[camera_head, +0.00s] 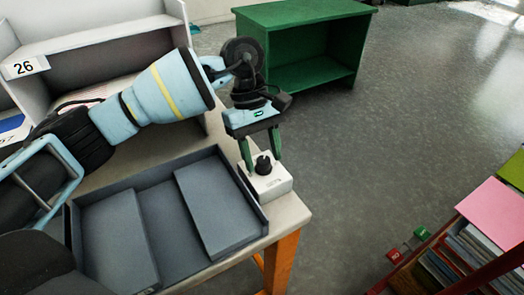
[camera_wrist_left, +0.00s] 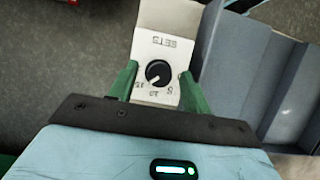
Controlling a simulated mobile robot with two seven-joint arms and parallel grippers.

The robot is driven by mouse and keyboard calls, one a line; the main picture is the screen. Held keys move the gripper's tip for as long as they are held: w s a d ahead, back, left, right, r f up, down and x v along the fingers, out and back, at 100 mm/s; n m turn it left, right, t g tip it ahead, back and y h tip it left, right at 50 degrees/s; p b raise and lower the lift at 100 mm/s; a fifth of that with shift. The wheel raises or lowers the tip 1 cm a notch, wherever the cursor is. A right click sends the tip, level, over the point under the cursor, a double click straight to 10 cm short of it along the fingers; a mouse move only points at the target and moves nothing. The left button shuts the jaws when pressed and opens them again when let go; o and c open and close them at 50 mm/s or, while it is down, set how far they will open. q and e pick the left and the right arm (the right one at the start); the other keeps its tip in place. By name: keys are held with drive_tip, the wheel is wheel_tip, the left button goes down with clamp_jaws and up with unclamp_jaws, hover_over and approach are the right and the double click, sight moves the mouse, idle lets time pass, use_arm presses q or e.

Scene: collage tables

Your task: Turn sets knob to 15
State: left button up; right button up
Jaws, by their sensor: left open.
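A white box (camera_head: 271,184) with a black knob (camera_head: 263,165) on top sits at the table corner, beside the grey tray. In the left wrist view the box (camera_wrist_left: 163,47) shows the print SETS upside down, and its black knob (camera_wrist_left: 158,71) has small numbers around the near side. A 15 seems to be at the left of the dial; the knob's pointer is too small to read surely. My left gripper (camera_head: 262,160) points down over the box, its green fingers apart on either side of the knob. In the wrist view the left gripper (camera_wrist_left: 159,72) is open, with gaps beside the knob.
A dark grey tray (camera_head: 154,216) with raised walls lies on the table next to the box. A grey shelf unit (camera_head: 110,40) marked 26 stands behind. A green shelf (camera_head: 305,14) stands on the floor beyond. The floor right of the table is clear up to a rack of books (camera_head: 470,255).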

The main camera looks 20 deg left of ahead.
use_arm(q)
drive_tip(key=v, duration=0.7)
drive_tip(key=shift+r, duration=0.35)
drive_tip(key=shift+a, duration=0.15)
